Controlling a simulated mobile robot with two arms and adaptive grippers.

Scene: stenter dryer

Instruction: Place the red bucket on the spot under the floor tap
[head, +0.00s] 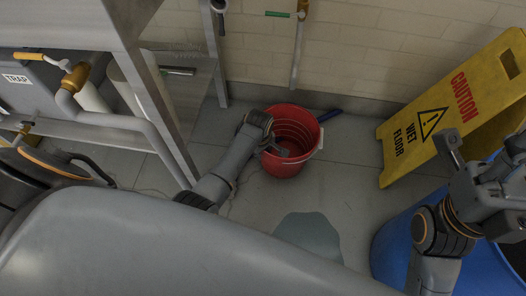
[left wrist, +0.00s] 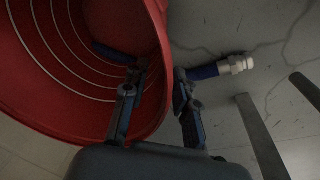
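The red bucket (head: 290,167) stands upright on the floor near the back wall, its mouth facing up. My left gripper (head: 276,147) reaches over its left rim. In the left wrist view, my left gripper (left wrist: 160,70) has one finger inside the bucket (left wrist: 50,80) and one outside, with the rim between the spread fingers. Contact with the wall cannot be made out. My right gripper (head: 482,148) is open and empty at the right, above a blue drum. A tap with a green lever (head: 279,14) is on the wall pipe at the top; which tap is the floor tap is unclear.
A yellow wet-floor sign (head: 447,115) and a blue drum (head: 396,240) are at the right. A puddle (head: 310,238) lies in front of the bucket. A metal frame (head: 165,120) with pipes is at the left. A blue object with a white end (left wrist: 225,67) lies beside the bucket.

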